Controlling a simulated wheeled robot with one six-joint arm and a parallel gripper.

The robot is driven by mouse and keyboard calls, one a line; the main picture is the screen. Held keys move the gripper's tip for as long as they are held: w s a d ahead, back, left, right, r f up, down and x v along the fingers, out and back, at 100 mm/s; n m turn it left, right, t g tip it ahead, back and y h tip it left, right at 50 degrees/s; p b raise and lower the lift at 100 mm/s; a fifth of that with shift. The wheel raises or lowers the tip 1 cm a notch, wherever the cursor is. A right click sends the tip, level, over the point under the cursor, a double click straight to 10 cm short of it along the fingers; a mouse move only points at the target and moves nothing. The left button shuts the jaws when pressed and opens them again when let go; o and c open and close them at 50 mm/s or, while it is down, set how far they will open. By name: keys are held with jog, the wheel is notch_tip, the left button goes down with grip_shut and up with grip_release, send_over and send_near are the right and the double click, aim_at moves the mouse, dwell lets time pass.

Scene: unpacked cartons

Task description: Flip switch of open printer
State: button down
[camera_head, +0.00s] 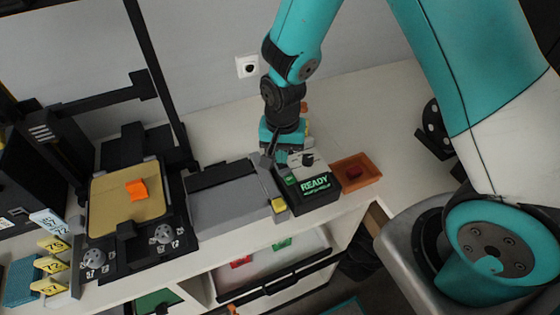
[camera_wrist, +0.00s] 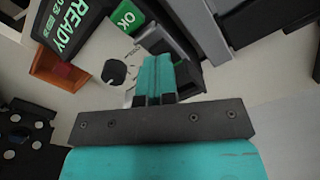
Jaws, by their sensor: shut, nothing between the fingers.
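An open-frame printer (camera_head: 160,80) stands at the left in the head view. An orange cube (camera_head: 137,190) lies on its tan bed (camera_head: 110,208), and dials (camera_head: 163,236) sit at its front. My gripper (camera_head: 270,158) is far to its right, pointing down behind a black box with a green READY display (camera_head: 315,184). In the wrist view my teal fingers (camera_wrist: 155,65) are together and empty. A black round knob (camera_wrist: 114,72) on a pale surface is just left of them, apart. A green OK label (camera_wrist: 128,17) is above. I cannot tell which part is the printer's switch.
A grey lidded machine (camera_head: 230,205) stands between the printer and the READY box. An orange tray (camera_head: 370,162) with a red piece is to the right. Yellow number tags (camera_head: 50,265) stand at the left front. The table's right back is mostly clear.

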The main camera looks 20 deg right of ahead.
jog(key=shift+f+b, duration=0.8)
jog(key=shift+f, duration=0.3)
dwell(0.3)
notch_tip(320, 180, up, 7)
jog(key=p, duration=0.6)
dwell(0.6)
jog(key=shift+a+r, duration=0.1)
jog(key=shift+r, duration=0.1)
jog(key=s+a+r+n+y+b, duration=0.2)
jog(key=s+r+n+b, duration=0.1)
jog(key=s+r+n, duration=0.3)
jog(key=s+a+r+n+y+b, duration=0.2)
jog(key=s+r+n+b, duration=0.2)
jog(key=s+r+n, duration=0.3)
jog(key=s+r, duration=0.3)
jog(key=s, duration=0.2)
jog(key=shift+s+a, duration=0.25)
jog(key=shift+s, duration=0.05)
